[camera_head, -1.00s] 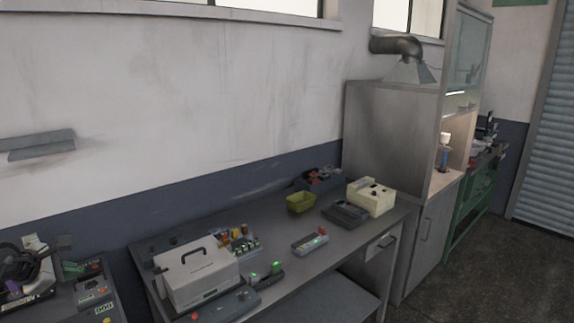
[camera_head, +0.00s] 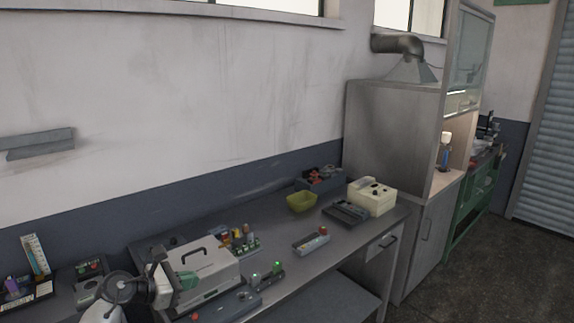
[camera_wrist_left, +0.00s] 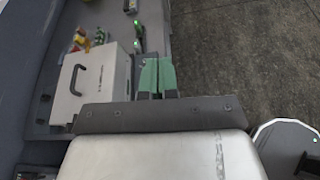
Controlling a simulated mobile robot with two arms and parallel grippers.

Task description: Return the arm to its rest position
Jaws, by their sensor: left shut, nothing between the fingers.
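My left arm enters the head view at the lower left. Its gripper (camera_head: 187,279) hangs by the front left end of the long grey bench (camera_head: 285,257), in front of the white box with a dark handle (camera_head: 212,281). In the left wrist view the two green fingers (camera_wrist_left: 158,63) lie close together with nothing between them. There the white box (camera_wrist_left: 97,88) is left of the fingers, apart from them in the picture. My right gripper is not in view. No pan can be made out.
The bench holds a yellow-green bin (camera_head: 301,203), a cream device (camera_head: 372,197), a grey tray (camera_head: 311,242) and small lit instruments. A tall grey cabinet (camera_head: 395,135) stands at its right end. Another worktop with a coloured strip (camera_head: 36,255) is at far left. Open floor (camera_head: 455,285) lies right.

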